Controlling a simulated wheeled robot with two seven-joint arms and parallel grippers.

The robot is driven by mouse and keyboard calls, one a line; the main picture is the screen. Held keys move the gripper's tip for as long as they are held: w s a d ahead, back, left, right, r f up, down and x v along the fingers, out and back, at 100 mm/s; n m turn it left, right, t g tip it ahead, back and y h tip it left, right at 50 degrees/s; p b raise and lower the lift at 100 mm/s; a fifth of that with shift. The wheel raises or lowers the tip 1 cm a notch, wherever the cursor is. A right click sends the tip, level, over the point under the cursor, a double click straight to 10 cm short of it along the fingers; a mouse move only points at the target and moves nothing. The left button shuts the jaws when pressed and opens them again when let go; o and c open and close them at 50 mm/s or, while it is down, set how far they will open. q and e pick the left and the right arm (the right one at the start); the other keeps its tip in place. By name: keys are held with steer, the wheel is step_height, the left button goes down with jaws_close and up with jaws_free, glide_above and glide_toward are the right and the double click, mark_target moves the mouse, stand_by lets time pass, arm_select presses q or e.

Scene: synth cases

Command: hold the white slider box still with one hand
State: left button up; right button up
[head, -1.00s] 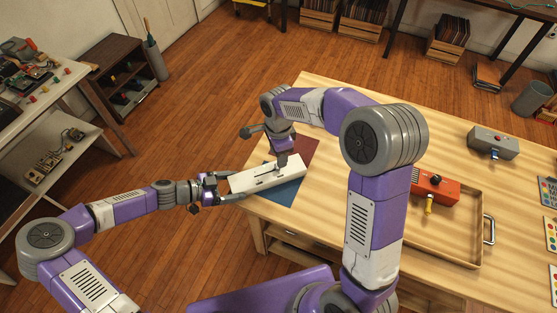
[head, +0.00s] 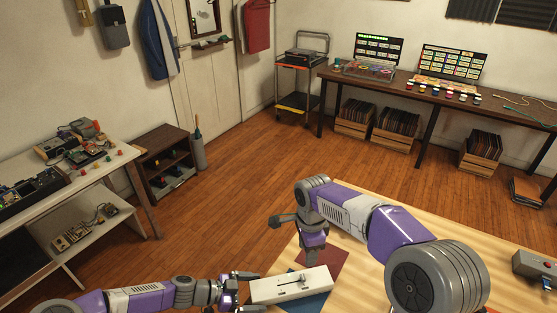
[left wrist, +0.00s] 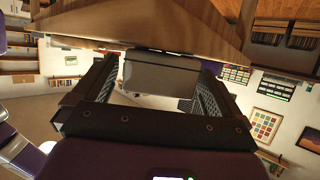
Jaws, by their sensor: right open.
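The white slider box (head: 276,289) lies near the left corner of the wooden table, over a dark red and blue mat (head: 326,268). A slot and a small slider show on its top. My left gripper (head: 247,291) comes from the left, one finger on each side of the box's left end. My right gripper (head: 311,257) is open, pointing down just above the box's far side. Its fingertips are small and partly hidden.
A grey box with a red button (head: 538,266) stands at the table's right. My right arm covers much of the table's middle. A side table with electronics (head: 75,170) stands at the left, and a brown shelf (head: 170,165) behind it. Floor left of the table is free.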

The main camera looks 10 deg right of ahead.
arm_select(q)
steer(key=shift+a, duration=0.15)
steer(key=v, duration=1.1)
steer(key=shift+a+r, duration=0.2)
steer(key=shift+a, duration=0.15)
steer(key=shift+s, duration=0.1)
step_height(320, 180, up, 10)
steer(key=p, duration=0.6)
